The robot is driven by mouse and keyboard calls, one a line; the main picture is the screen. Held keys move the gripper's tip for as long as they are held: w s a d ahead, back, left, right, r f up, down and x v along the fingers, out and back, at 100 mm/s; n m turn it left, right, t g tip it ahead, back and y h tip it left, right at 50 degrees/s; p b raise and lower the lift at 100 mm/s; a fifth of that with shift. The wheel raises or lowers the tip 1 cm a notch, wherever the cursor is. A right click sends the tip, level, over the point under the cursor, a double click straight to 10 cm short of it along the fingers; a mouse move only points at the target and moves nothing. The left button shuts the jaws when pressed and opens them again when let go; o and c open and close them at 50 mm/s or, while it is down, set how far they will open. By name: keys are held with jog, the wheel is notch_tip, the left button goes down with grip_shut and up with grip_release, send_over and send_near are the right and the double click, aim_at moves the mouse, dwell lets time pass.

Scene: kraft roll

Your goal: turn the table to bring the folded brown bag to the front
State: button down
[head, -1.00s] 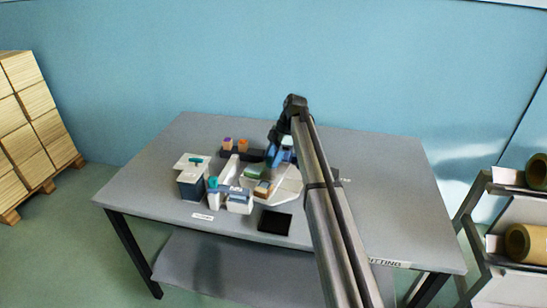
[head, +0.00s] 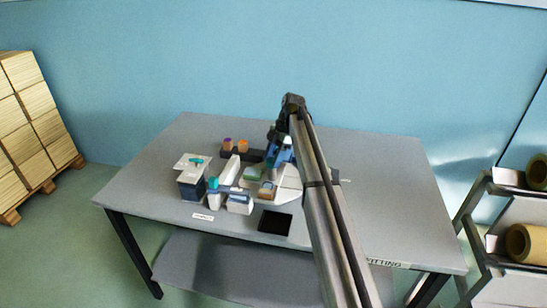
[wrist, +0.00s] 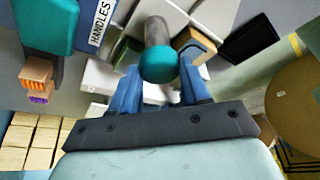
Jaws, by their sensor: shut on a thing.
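The white round turntable (head: 289,188) sits on the grey table, partly hidden behind my arm. A brown item (head: 268,189), which looks like the folded bag, lies on its near left part; a tan-brown piece also shows in the wrist view (wrist: 196,43). A green-topped item (head: 252,174) is just behind it to the left. My gripper (head: 280,150) is over the turntable.
A black square (head: 275,222) lies in front. The table's right side is clear. A rack (head: 510,235) holds brown rolls.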

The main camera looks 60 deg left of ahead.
jog(key=c, duration=0.5)
grip_release()
jog(key=shift+c, duration=0.2)
jog(key=v, duration=1.3)
jog(key=shift+w+r, duration=0.2)
jog(key=shift+r, duration=0.1)
